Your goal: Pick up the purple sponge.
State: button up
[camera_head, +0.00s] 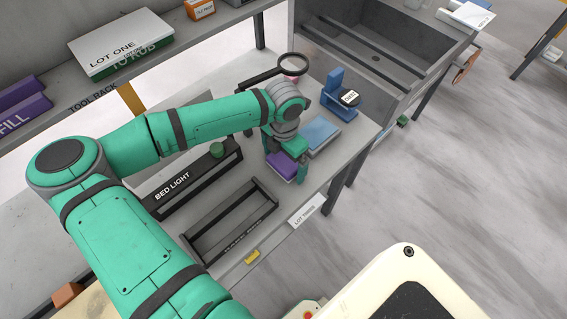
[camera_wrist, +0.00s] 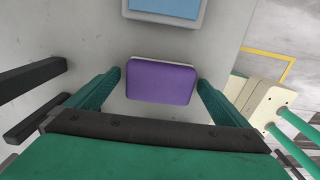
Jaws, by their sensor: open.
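The purple sponge (camera_wrist: 160,83) lies on the grey stone slab (camera_wrist: 215,52), a rounded block with a pale edge along its far side. In the head view the sponge (camera_head: 280,164) is partly covered by my gripper. My gripper (camera_wrist: 160,85) is open, with one green finger on each side of the sponge. A gap shows between each finger and the sponge in the wrist view. In the head view my gripper (camera_head: 285,150) points down over the sponge; its exact height above the slab is hard to tell.
A blue stand (camera_head: 338,98) with a black piece is farther back. A black open tray (camera_head: 232,220) and a bed light (camera_head: 190,182) are to the left.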

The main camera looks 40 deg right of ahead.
aim_at(283, 162)
jog(key=c, duration=1.1)
jog(key=shift+r, duration=0.15)
jog(key=shift+r, duration=0.2)
jog(key=r, duration=0.3)
jog(key=shift+s+a+r, duration=0.1)
jog(key=shift+s+a, duration=0.1)
jog(key=shift+s+a+r, duration=2.25)
jog(key=shift+s+r, duration=0.05)
jog(key=shift+s, duration=0.2)
jog(key=shift+s+a+r, duration=2.25)
jog(key=shift+s, duration=0.25)
